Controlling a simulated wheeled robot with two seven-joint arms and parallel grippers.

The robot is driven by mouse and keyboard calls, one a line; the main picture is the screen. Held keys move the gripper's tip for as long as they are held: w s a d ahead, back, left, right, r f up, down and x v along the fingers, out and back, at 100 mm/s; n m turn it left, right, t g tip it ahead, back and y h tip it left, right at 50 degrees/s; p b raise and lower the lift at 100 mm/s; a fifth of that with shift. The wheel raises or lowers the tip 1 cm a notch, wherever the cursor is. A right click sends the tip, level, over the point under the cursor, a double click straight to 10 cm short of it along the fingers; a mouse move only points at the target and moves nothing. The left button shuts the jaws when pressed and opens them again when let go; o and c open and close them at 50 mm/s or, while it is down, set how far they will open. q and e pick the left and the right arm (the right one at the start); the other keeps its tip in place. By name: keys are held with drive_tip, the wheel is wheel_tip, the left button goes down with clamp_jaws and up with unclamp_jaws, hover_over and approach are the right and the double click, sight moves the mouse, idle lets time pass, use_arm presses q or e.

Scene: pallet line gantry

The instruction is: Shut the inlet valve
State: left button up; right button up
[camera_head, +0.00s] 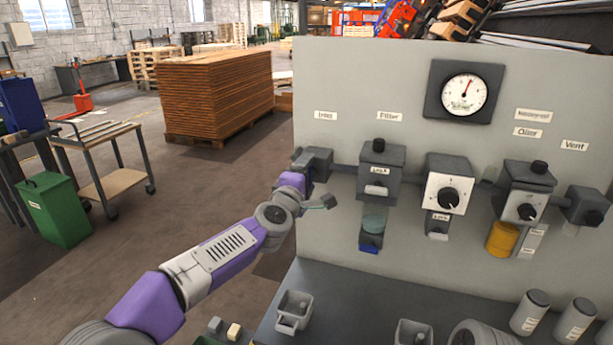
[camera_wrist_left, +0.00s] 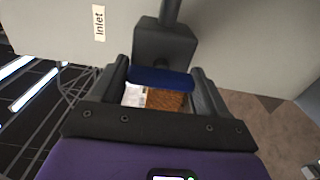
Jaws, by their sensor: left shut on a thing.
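The inlet valve is a dark grey block (camera_head: 318,160) at the left end of the pipe on the grey panel, below the "Inlet" label (camera_head: 325,116). In the left wrist view the block (camera_wrist_left: 165,42) has a blue handle (camera_wrist_left: 160,77) on its near side, lying crosswise to the pipe in the picture. My left gripper (camera_head: 307,184) is at the valve, partly hiding it in the head view. In the wrist view its fingers (camera_wrist_left: 160,88) stand at either side of the blue handle, shut on it. My right gripper is not in view.
To the right along the pipe are the filter unit (camera_head: 381,170), a regulator with a black knob (camera_head: 449,185), the oiler (camera_head: 528,190) and the vent block (camera_head: 585,205). A round gauge (camera_head: 463,92) is above. A grey shelf (camera_head: 345,290) with small trays juts out below.

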use_arm(q)
drive_tip(key=o, duration=1)
drive_tip(key=shift+c, duration=0.2)
drive_tip(key=b+v, duration=0.1)
drive_tip(key=v, duration=0.6)
drive_tip(key=shift+s+b, duration=0.3)
drive_tip(key=shift+b, duration=0.05)
drive_tip(key=shift+a, duration=0.1)
